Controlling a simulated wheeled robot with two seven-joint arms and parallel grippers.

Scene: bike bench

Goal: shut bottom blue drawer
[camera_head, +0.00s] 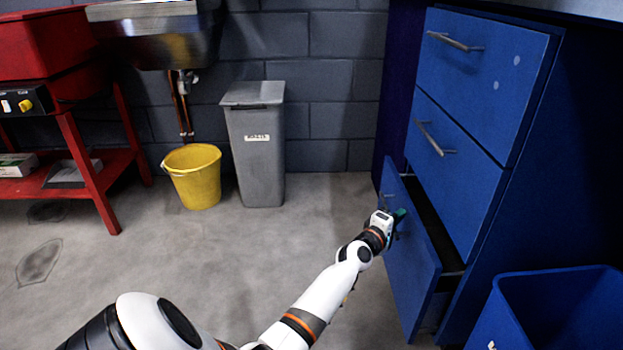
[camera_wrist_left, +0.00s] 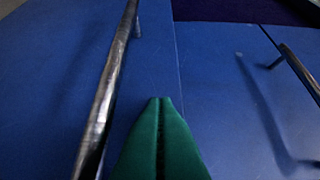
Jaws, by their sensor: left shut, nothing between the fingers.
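The bottom blue drawer (camera_head: 408,262) of the blue cabinet is partly pulled out, with a dark gap behind its front. Its metal handle (camera_head: 387,203) is near the upper left of that front. My left gripper (camera_head: 399,215) is shut and empty, close to the drawer front beside the handle; contact cannot be told. In the left wrist view the green fingertips (camera_wrist_left: 160,105) are together, pointing at blue panels. A large metal handle bar (camera_wrist_left: 108,95) is left of them, and a second handle (camera_wrist_left: 298,70) is at the right. My right gripper is not in view.
The middle drawer (camera_head: 450,165) and top drawer (camera_head: 490,70) look shut. A blue bin (camera_head: 510,310) stands at the lower right, near the cabinet. A grey bin (camera_head: 255,150), a yellow bucket (camera_head: 193,180) and a red stand (camera_head: 85,150) are farther back. The floor left of the drawer is clear.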

